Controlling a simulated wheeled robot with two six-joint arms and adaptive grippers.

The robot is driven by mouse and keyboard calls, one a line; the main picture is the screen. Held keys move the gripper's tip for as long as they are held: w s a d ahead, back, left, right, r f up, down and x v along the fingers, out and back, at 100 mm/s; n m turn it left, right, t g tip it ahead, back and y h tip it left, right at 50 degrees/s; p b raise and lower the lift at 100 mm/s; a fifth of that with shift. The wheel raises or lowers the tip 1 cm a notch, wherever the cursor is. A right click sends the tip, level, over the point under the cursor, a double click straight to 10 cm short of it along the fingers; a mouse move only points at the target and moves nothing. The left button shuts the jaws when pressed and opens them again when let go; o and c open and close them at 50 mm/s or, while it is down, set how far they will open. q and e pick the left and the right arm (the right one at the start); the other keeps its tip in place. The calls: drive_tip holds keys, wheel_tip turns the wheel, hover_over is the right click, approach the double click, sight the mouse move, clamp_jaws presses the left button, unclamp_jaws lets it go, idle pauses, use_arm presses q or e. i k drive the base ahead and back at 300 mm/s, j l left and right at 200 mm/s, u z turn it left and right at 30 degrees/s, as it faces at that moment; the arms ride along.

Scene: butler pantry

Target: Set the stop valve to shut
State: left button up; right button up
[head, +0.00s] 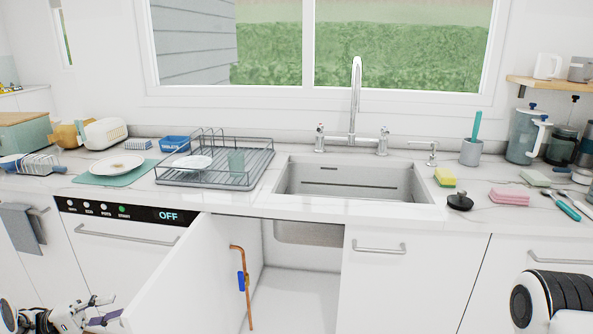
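The stop valve (241,281) has a blue handle and sits on a copper pipe (249,310) inside the open cabinet under the sink. The handle looks upright, roughly in line with the vertical run of pipe. The open cabinet door (185,285) stands to the left of the valve and hides part of the cabinet. My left gripper (115,306) is at the lower left, on the outer side of that door, apart from the valve. Its fingers look spread and empty. At the lower right only part of my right arm shows; its gripper is out of view.
The cabinet floor (295,300) looks clear beside the pipe, below the sink (350,180). The dishwasher (115,245), showing OFF, is left of the open door. A closed cabinet front (405,285) is to the right. The dish rack (215,165) stands on the counter above.

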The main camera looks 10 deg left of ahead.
sight(242, 284)
drive_tip(key=k+j, duration=0.1)
drive_tip(key=j, duration=0.25)
drive_tip(key=k+j, duration=0.1)
drive_tip(key=j, duration=0.2)
drive_tip(key=k+j, duration=0.15)
drive_tip(key=j, duration=0.2)
drive_tip(key=k+j, duration=0.1)
drive_tip(key=j, duration=0.2)
